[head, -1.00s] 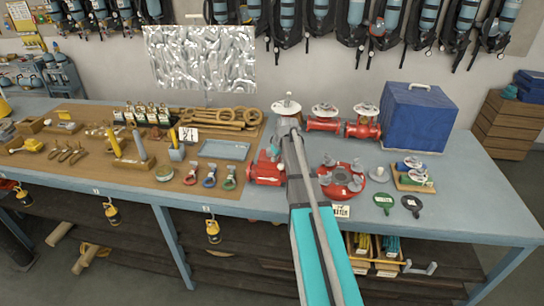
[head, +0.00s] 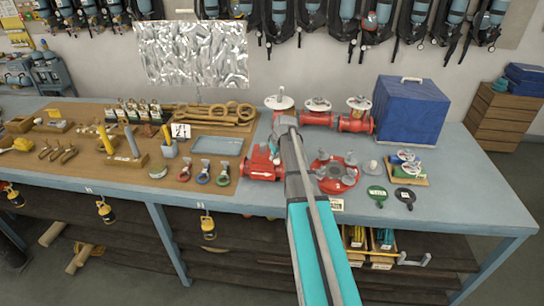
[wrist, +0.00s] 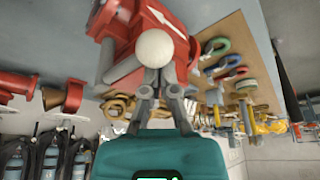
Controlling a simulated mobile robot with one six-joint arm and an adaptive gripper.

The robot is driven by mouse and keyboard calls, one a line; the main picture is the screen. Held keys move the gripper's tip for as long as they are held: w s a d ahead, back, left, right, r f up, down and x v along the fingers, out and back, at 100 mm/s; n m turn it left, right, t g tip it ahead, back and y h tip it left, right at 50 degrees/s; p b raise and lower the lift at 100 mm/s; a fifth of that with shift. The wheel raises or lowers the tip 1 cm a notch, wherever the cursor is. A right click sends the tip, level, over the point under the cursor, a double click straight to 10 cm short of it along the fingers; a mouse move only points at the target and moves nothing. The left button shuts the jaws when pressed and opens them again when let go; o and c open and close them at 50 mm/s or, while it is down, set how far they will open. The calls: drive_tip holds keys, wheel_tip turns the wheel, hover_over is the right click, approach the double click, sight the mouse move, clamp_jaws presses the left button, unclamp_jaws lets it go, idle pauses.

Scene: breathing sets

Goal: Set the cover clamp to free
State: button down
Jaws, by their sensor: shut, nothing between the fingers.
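In the wrist view, my gripper (wrist: 158,80) is shut, its fingertips together and empty. They are right at a pale ball knob (wrist: 154,47) in front of a red body (wrist: 170,18) with a white arrow; I cannot tell whether they touch. In the head view, this appears to be the red block (head: 260,166) with grey fittings at the bench's middle. My arm hides its right side and my fingertips there. I cannot make out which part is the cover clamp or its setting.
A round red flanged fitting (head: 336,184) stands right of my arm. Red valves with white handwheels (head: 318,104) stand behind, beside a blue box (head: 408,115). Red, blue and green shackles (head: 204,177) and a grey tray (head: 217,146) lie left. Bare bench (head: 460,165) is at right.

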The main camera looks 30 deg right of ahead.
drive_tip(key=shift+w, duration=0.1)
drive_tip(key=w, duration=0.1)
drive_tip(key=w+a, duration=0.1)
drive_tip(key=w+r+p, duration=0.1)
drive_tip(key=shift+w+a, duration=0.15)
drive_tip(key=shift+w, duration=0.2)
drive_tip(key=p, duration=0.4)
approach(264, 156)
drive_tip(key=shift+p+v, duration=2.25)
drive_tip(key=shift+p, duration=0.35)
drive_tip(key=shift+s+f, duration=0.1)
drive_tip(key=shift+s, duration=0.05)
